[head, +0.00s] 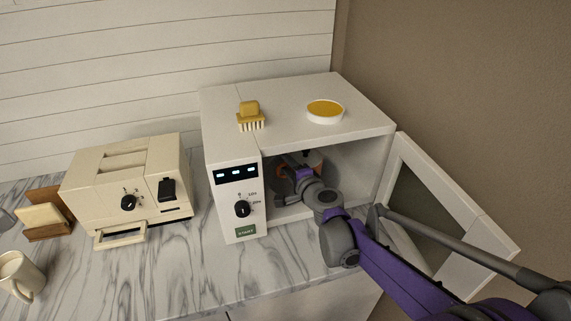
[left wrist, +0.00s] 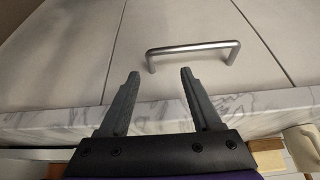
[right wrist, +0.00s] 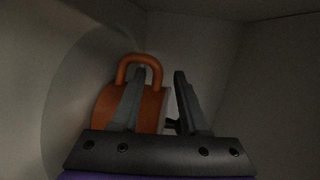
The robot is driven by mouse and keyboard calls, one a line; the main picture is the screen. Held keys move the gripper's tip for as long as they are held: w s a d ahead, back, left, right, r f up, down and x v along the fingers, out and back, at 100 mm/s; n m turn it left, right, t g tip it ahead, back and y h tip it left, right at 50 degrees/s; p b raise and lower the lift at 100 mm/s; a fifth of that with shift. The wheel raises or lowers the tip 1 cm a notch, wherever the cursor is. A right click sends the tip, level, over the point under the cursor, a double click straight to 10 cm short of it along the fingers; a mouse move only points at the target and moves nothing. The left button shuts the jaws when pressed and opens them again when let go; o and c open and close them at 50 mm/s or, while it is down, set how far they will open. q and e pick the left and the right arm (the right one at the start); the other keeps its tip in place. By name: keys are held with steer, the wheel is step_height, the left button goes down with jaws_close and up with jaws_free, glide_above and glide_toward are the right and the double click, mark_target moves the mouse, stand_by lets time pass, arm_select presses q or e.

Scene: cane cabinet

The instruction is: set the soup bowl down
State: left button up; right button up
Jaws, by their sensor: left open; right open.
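The orange soup bowl (right wrist: 112,104) with a loop handle (right wrist: 140,60) is inside the white microwave (head: 330,113). In the head view only a little orange (head: 314,157) shows behind my right gripper (head: 296,168). My right gripper is inside the microwave and open. In the right wrist view its fingers (right wrist: 160,72) are spread, the left one overlapping the handle and bowl, the right one beside them. I cannot tell if they touch. The bowl's underside is hidden. My left gripper (left wrist: 158,75) is open and empty, pointing toward a cabinet front with a metal handle (left wrist: 192,50).
The microwave door (head: 440,215) stands open on the right. A yellow brush (head: 249,112) and a white dish with yellow content (head: 325,109) sit on top. A cream toaster (head: 128,185) and a mug (head: 20,275) stand left on the marble counter (head: 200,265), which is bare in front.

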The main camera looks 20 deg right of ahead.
steer(key=v, duration=1.1)
steer(key=shift+s, duration=0.1)
